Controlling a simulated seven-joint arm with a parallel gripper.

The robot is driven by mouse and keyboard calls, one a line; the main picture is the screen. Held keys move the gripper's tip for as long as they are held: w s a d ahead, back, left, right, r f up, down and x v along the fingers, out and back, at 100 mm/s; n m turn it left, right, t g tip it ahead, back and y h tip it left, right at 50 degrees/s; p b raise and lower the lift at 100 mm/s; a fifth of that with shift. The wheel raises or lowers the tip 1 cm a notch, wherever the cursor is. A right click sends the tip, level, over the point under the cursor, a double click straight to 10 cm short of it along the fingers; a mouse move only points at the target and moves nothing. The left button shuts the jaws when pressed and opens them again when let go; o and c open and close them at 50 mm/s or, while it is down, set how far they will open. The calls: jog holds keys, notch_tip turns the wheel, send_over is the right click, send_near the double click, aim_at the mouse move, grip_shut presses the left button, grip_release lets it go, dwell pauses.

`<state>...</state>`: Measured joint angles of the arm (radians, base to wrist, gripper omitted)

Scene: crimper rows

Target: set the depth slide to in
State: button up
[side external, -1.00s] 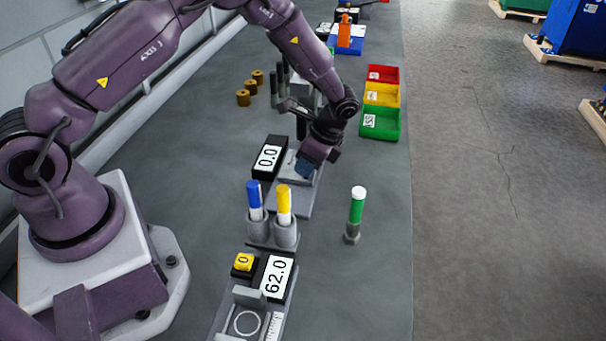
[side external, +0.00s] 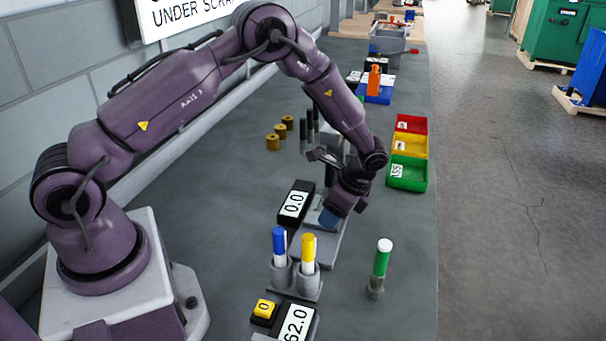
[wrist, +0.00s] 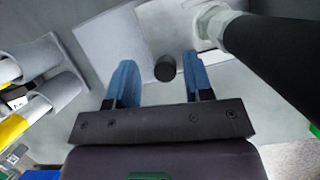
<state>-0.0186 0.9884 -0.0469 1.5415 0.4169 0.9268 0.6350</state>
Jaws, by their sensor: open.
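My gripper (side external: 328,217) hangs over the pale plate (side external: 309,249) of the station with the black 0.0 display (side external: 293,203). In the wrist view its two blue fingers (wrist: 161,82) are apart. A short black round knob (wrist: 165,67) on the pale plate shows between the fingertips, with a gap on both sides. I cannot tell how far the fingertips are above it. This knob appears to be the slide's handle; no in or out marking is readable. In the side view my gripper hides the knob.
A thick dark rod (wrist: 270,50) with a pale collar is close on the right in the wrist view. Blue and yellow markers (side external: 308,250) stand in grey holders nearby, and a green marker (side external: 382,260) stands apart. Coloured bins (side external: 408,172) lie behind. A second station shows 62.0 (side external: 296,324).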

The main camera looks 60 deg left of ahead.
jog(key=s+d, duration=0.5)
jog(key=shift+s+d+r, duration=0.1)
jog(key=shift+s+d, duration=0.2)
jog(key=shift+d, duration=0.05)
jog(key=v, duration=1.2)
jog(key=s+a+r+n+t+h, duration=0.3)
jog(key=s+r+n, duration=0.6)
jog(key=s+r, duration=0.3)
jog(key=shift+s+r+t, duration=0.4)
jog(key=shift+s+t, duration=0.2)
jog(key=shift+s, duration=0.35)
